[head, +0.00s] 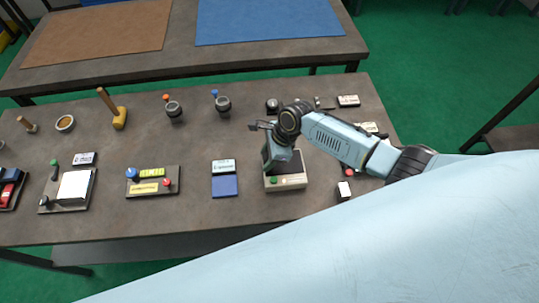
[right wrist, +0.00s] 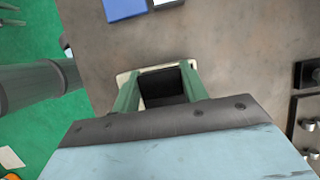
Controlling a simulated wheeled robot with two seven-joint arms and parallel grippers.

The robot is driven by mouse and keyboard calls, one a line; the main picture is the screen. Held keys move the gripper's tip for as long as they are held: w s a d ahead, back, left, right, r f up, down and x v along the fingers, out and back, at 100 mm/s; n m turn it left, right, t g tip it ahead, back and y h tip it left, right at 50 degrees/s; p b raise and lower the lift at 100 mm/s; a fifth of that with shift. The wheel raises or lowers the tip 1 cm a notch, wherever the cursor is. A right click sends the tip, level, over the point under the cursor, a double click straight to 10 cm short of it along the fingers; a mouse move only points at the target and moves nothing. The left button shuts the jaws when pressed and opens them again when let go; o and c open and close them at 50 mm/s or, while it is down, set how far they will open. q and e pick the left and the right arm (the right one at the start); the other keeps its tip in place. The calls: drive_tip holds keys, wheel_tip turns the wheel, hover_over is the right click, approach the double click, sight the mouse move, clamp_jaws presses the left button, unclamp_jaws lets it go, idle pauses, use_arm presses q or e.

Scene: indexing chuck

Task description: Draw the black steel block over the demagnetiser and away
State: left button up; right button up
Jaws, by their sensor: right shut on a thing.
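The demagnetiser (head: 288,183) is a small cream box with a dark top on the grey bench, with a green button and other marks on its front. My right gripper (head: 279,163) is over its top, pointing down. In the right wrist view, my two green fingers are shut on the black steel block (right wrist: 166,88). The demagnetiser's cream rim (right wrist: 124,78) shows behind the fingers and block. Whether the block touches the top I cannot tell. My left gripper is not in view.
A blue pad (head: 224,187) with a labelled card lies left of the demagnetiser. A panel with a yellow label (head: 153,187) is farther left. A small white-topped block (head: 344,191) stands to the right. Round dark fixtures (head: 223,104) stand behind. Bare bench lies between these.

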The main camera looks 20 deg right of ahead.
drive_tip(key=shift+d, duration=0.1)
drive_tip(key=shift+s+d+p, duration=0.2)
drive_tip(key=shift+d+p, duration=0.2)
drive_tip(key=shift+d, duration=0.4)
drive_tip(key=shift+s+d+p, duration=0.2)
drive_tip(key=shift+d+p, duration=0.2)
drive_tip(key=shift+d, duration=0.45)
drive_tip(key=shift+s+d+p, duration=0.2)
drive_tip(key=shift+d+p, duration=0.2)
drive_tip(key=shift+d, duration=0.4)
drive_tip(key=shift+s+d+p, duration=0.2)
drive_tip(key=shift+d, duration=0.55)
drive_tip(key=shift+s+d+p, duration=0.2)
drive_tip(key=shift+d+p, duration=0.05)
drive_tip(key=shift+d, duration=0.55)
drive_tip(key=shift+s+d+p, duration=0.2)
drive_tip(key=shift+d, duration=0.55)
drive_tip(key=shift+r+p, duration=0.5)
drive_tip(key=shift+r, duration=0.95)
wheel_tip(320, 180, up, 9)
drive_tip(key=shift+r, duration=0.1)
